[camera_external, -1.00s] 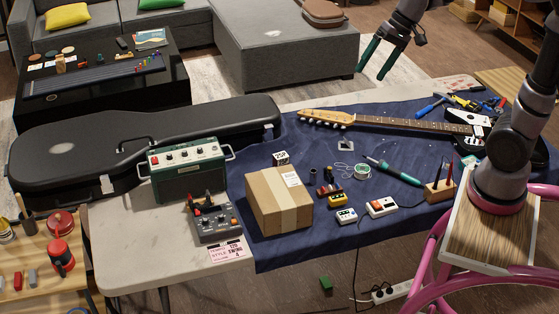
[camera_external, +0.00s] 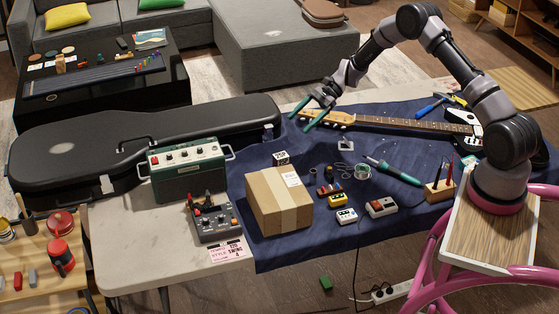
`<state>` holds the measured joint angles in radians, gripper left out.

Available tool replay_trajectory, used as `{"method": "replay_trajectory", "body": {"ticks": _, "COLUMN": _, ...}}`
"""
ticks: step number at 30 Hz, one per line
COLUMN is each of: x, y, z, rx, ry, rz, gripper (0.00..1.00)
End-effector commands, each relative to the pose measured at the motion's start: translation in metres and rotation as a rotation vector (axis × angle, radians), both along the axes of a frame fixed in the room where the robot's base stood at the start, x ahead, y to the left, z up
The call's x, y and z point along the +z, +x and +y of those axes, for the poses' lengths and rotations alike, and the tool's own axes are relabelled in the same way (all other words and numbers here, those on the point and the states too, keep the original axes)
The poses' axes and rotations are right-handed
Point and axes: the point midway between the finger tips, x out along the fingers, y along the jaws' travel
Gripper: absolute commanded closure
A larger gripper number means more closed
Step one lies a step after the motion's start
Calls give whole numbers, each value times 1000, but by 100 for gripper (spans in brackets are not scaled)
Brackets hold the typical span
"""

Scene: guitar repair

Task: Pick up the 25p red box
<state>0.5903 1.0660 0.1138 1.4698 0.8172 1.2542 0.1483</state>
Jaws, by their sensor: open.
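A small box marked "25P" (camera_external: 281,158) stands just behind the cardboard box on the blue cloth. Its visible faces look white and dark, and I cannot make out red on it. The cardboard box (camera_external: 279,203) hides its lower part. My gripper (camera_external: 299,123) is open and empty, with its green fingers pointing down and left. In the picture it is above and a little right of the marked box, near the guitar's headstock, and apart from the box.
A guitar (camera_external: 400,123) lies along the back of the blue cloth (camera_external: 330,236). The green amplifier (camera_external: 188,171) and black guitar case (camera_external: 130,140) are left of the marked box. Small pedals (camera_external: 382,207) and a soldering iron (camera_external: 395,171) lie to the right.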

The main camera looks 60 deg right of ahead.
Motion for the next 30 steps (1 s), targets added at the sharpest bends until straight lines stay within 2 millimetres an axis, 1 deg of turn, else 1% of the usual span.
{"method": "replay_trajectory", "body": {"ticks": 1, "x": -29, "y": 0, "z": -11, "rx": -47, "ry": 49, "rz": 22, "gripper": 18}}
{"method": "replay_trajectory", "body": {"ticks": 3, "x": -60, "y": 1, "z": -24, "rx": -105, "ry": 107, "rz": 42, "gripper": 18}}
{"method": "replay_trajectory", "body": {"ticks": 6, "x": -93, "y": -1, "z": -36, "rx": -170, "ry": 169, "rz": 63, "gripper": 18}}
{"method": "replay_trajectory", "body": {"ticks": 9, "x": -114, "y": -3, "z": -44, "rx": -211, "ry": 210, "rz": 75, "gripper": 18}}
{"method": "replay_trajectory", "body": {"ticks": 12, "x": -124, "y": -3, "z": -46, "rx": -230, "ry": 227, "rz": 80, "gripper": 18}}
{"method": "replay_trajectory", "body": {"ticks": 14, "x": -126, "y": -1, "z": -44, "rx": -232, "ry": 230, "rz": 79, "gripper": 18}}
{"method": "replay_trajectory", "body": {"ticks": 17, "x": -130, "y": 5, "z": -36, "rx": -231, "ry": 230, "rz": 80, "gripper": 18}}
{"method": "replay_trajectory", "body": {"ticks": 24, "x": -144, "y": 26, "z": -9, "rx": -230, "ry": 230, "rz": 81, "gripper": 18}}
{"method": "replay_trajectory", "body": {"ticks": 30, "x": -146, "y": 37, "z": 1, "rx": -230, "ry": 228, "rz": 80, "gripper": 18}}
